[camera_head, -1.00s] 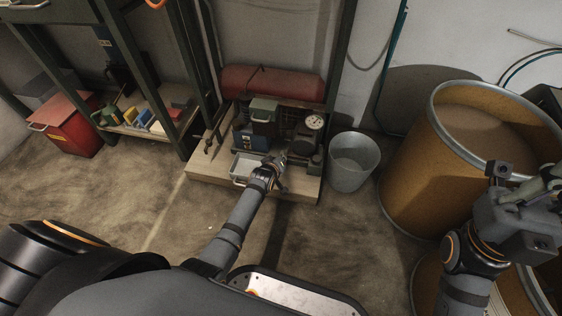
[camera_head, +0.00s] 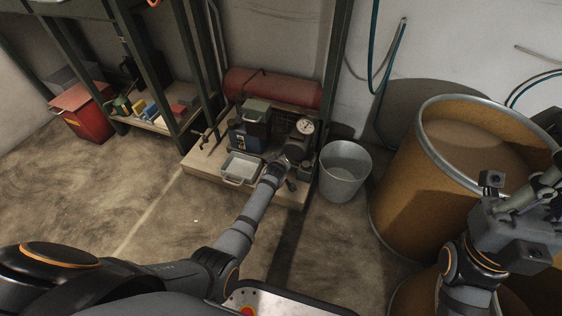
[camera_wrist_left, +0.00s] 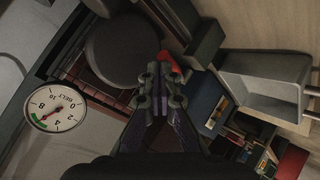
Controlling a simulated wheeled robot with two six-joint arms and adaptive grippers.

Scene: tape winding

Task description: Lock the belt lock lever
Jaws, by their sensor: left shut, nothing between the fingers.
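The belt machine sits on a low wooden platform (camera_head: 232,193) in the head view. Its round dial (camera_head: 305,127) is at the right, and the wrist view shows it marked BELT (camera_wrist_left: 55,107). My left gripper (camera_head: 284,167) is at the machine's front right, below the dial. In the left wrist view its fingers (camera_wrist_left: 160,82) are shut and empty, in front of a dark round part (camera_wrist_left: 125,50). A small red part (camera_wrist_left: 167,66) shows just behind the fingertips; I cannot tell whether it is the lock lever or whether they touch. My right gripper (camera_head: 525,215) is at the right edge, its jaws unclear.
A grey tray (camera_head: 238,181) is left of my left gripper. A metal bucket (camera_head: 344,172) stands right of the platform, and large brown drums (camera_head: 415,180) stand further right. A red tank (camera_head: 272,88) lies behind the machine.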

